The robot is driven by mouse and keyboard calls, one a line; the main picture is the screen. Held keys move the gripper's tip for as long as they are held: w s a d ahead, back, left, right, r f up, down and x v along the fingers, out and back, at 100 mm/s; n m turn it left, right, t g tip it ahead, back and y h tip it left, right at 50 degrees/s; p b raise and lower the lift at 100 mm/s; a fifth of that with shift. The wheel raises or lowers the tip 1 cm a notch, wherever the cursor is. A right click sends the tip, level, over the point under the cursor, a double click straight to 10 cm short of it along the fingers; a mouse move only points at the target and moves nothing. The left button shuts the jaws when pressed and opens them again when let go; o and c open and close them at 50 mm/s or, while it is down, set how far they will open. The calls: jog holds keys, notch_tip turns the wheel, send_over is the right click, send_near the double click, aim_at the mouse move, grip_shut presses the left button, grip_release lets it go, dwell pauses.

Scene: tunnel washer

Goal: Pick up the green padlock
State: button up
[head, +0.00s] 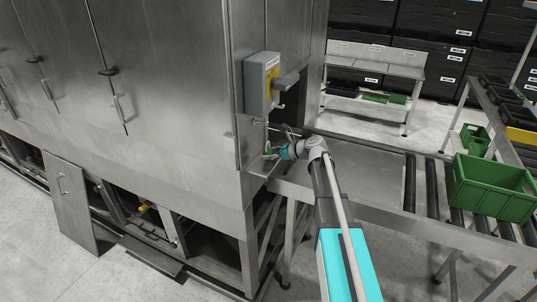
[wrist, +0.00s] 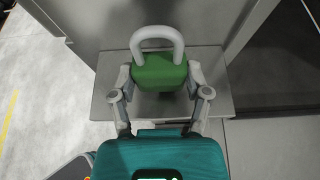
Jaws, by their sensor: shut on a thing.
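The green padlock (wrist: 160,72) is in the middle of the wrist view, with its grey shackle pointing away from my gripper. My gripper (wrist: 161,82) is shut on the sides of the padlock's body, one finger on each side. A grey metal ledge (wrist: 105,105) shows behind and below the padlock; I cannot tell whether the padlock touches it. In the head view the padlock (head: 267,151) is a small green spot at the tip of my gripper (head: 273,152), beside the corner of the steel washer.
The steel washer housing (head: 180,100) fills the left, with a grey and yellow switch box (head: 262,83) above my gripper. A roller conveyor (head: 432,190) carrying a green crate (head: 490,188) stands at the right. An open panel (head: 72,205) leans at lower left.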

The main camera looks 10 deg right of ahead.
jog(key=shift+r+p, duration=0.35)
jog(key=shift+r, duration=0.3)
jog(key=s+r+p, duration=1)
jog(key=s, duration=0.4)
jog(key=shift+d, duration=0.45)
notch_tip(320, 180, down, 12)
jog(key=b, duration=1.1)
jog(key=shift+r+b, duration=0.15)
jog(key=shift+b, duration=0.2)
jog(key=shift+a, duration=0.1)
